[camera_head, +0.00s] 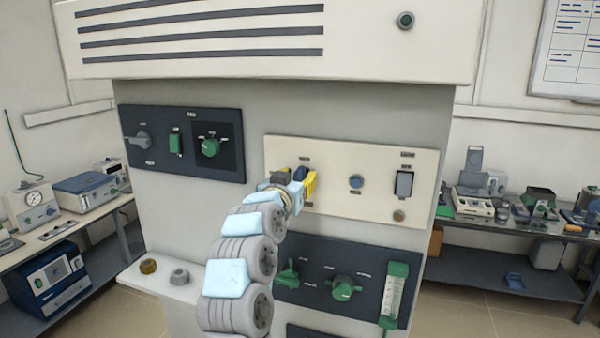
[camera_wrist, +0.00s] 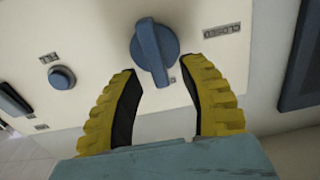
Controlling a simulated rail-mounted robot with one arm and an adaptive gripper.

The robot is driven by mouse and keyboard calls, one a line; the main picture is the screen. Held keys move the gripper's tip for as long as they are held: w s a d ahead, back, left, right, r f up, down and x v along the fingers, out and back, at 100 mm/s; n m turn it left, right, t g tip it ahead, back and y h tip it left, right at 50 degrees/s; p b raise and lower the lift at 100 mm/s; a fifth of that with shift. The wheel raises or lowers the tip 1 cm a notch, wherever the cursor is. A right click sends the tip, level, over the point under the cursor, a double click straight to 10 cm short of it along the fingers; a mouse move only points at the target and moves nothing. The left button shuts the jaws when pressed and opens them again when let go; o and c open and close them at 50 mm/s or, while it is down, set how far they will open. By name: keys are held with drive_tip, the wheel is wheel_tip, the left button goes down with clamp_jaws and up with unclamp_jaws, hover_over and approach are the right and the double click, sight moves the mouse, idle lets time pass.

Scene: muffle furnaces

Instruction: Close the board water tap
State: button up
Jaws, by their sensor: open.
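The tap is a blue-grey round knob with a raised bar handle (camera_wrist: 154,48) on a cream panel (camera_wrist: 95,55). In the wrist view the bar runs nearly upright, its lower end between the fingertips. A label reading CLOSED (camera_wrist: 221,30) sits to its right. My gripper (camera_wrist: 163,70) is open, with one yellow finger on each side of the bar's lower end. Gaps show between the bar and both fingers. In the head view my gripper (camera_head: 306,185) is at the panel's left part, and the blue knob (camera_head: 300,173) is mostly hidden behind it.
A blue round button (camera_head: 356,182) and a dark rocker switch (camera_head: 404,184) are to the right on the same panel. A dark panel with green knobs (camera_head: 343,288) and a flowmeter (camera_head: 394,295) lies below. Another dark panel (camera_head: 183,143) is at upper left.

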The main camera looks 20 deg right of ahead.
drive_tip(key=shift+w+d, duration=0.4)
clamp_jaws()
